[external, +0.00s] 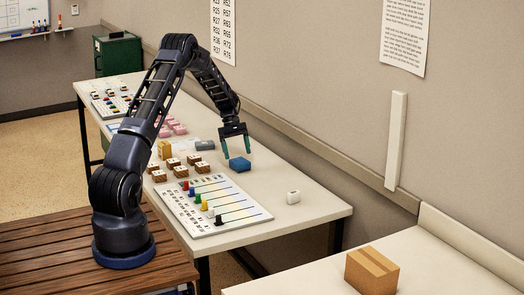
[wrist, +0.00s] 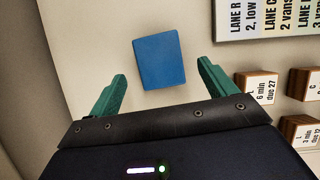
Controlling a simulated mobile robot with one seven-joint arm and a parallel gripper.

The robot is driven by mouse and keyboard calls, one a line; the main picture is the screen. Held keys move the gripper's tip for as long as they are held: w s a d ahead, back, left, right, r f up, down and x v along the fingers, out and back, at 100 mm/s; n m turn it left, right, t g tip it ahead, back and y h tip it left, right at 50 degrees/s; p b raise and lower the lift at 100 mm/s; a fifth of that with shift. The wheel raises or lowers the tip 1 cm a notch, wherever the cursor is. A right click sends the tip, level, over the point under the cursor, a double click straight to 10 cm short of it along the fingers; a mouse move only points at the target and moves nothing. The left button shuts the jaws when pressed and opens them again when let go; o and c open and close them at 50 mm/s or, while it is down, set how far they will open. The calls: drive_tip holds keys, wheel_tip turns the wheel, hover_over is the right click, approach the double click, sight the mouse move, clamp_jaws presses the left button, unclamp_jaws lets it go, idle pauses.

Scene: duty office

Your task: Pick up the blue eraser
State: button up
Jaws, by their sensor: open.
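The blue eraser (external: 239,165) lies on the white table near its back edge, close to the wall. In the wrist view the blue eraser (wrist: 159,60) shows as a slightly turned block, ahead of and between the two teal fingers. My gripper (external: 236,148) hangs just above the eraser, fingers pointing down. In the wrist view my gripper (wrist: 161,80) is open with nothing between its fingertips that it touches. A gap seems to remain between the fingertips and the eraser.
Wooden labelled blocks (external: 188,164) stand left of the eraser. A white lane board (external: 214,205) with coloured pawns lies in front.

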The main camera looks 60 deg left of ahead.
sight(240, 160)
drive_tip(key=x, duration=0.5)
drive_tip(key=shift+c, duration=0.4)
drive_tip(key=shift+r, duration=0.1)
drive_tip(key=c, duration=1)
